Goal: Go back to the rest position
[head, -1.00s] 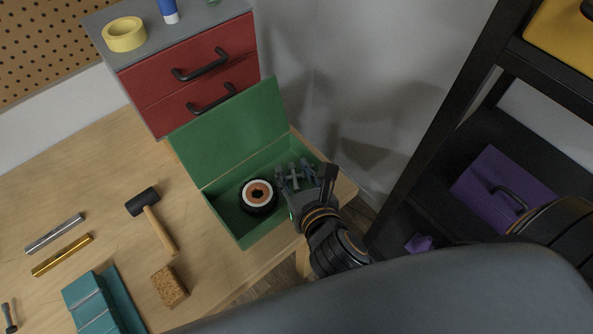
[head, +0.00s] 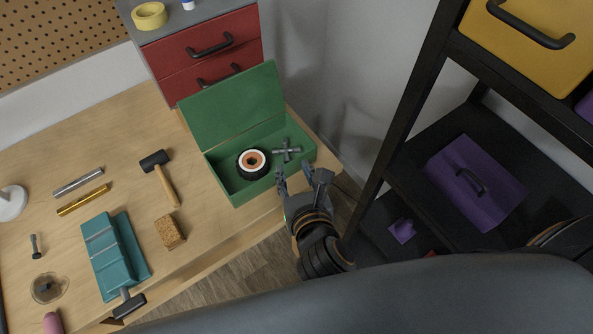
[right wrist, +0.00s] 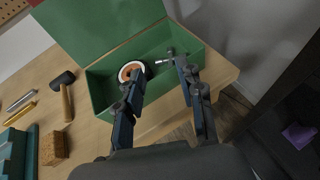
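My right gripper (head: 295,185) is open and empty, just in front of the near right edge of the open green box (head: 236,199). In the right wrist view its two fingers (right wrist: 162,92) are spread apart, with the box (right wrist: 100,92) beyond them. Inside the box lie a black wheel with a white and orange hub (head: 252,163) and a grey cross-shaped metal part (head: 287,150). The wheel (right wrist: 131,71) also shows in the right wrist view, partly behind a finger. My left gripper is not in view.
Red drawers (head: 205,52) stand behind. A black shelf rack with a purple box (head: 476,182) and a yellow box (head: 530,45) stands at right.

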